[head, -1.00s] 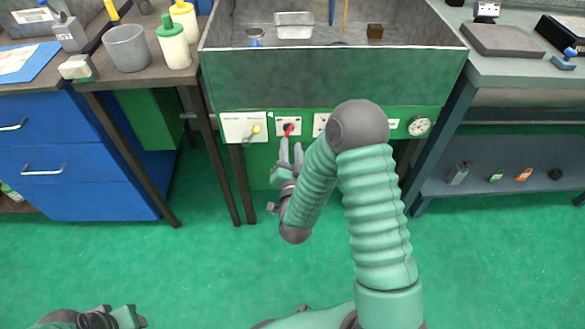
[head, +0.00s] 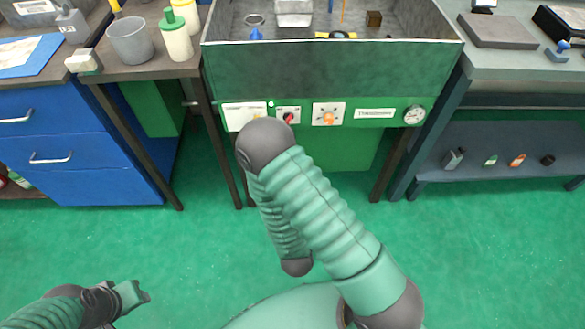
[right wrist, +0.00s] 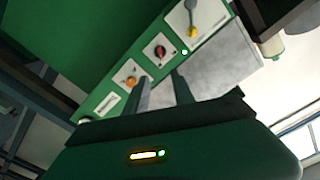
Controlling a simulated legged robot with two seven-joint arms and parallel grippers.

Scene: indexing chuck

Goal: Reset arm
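The green machine's front panel carries a red knob (head: 289,117), an orange knob (head: 327,119) and a round gauge (head: 413,115). In the right wrist view the red knob (right wrist: 160,51), the orange knob (right wrist: 130,80) and a yellow-tipped lever (right wrist: 192,30) show in a row. My right gripper (right wrist: 163,82) has its two fingers apart with nothing between them, below the red knob in that view and seemingly off the panel. In the head view my right arm hides this gripper. My left gripper (head: 131,294) is low at the left, over the floor; its opening is unclear.
The machine's grey tray (head: 330,75) holds a metal container and small items. A side table at the left bears a grey cup (head: 130,40) and a green-capped bottle (head: 176,36). A workbench with a lower shelf (head: 500,150) stands at the right. Green floor lies open in front.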

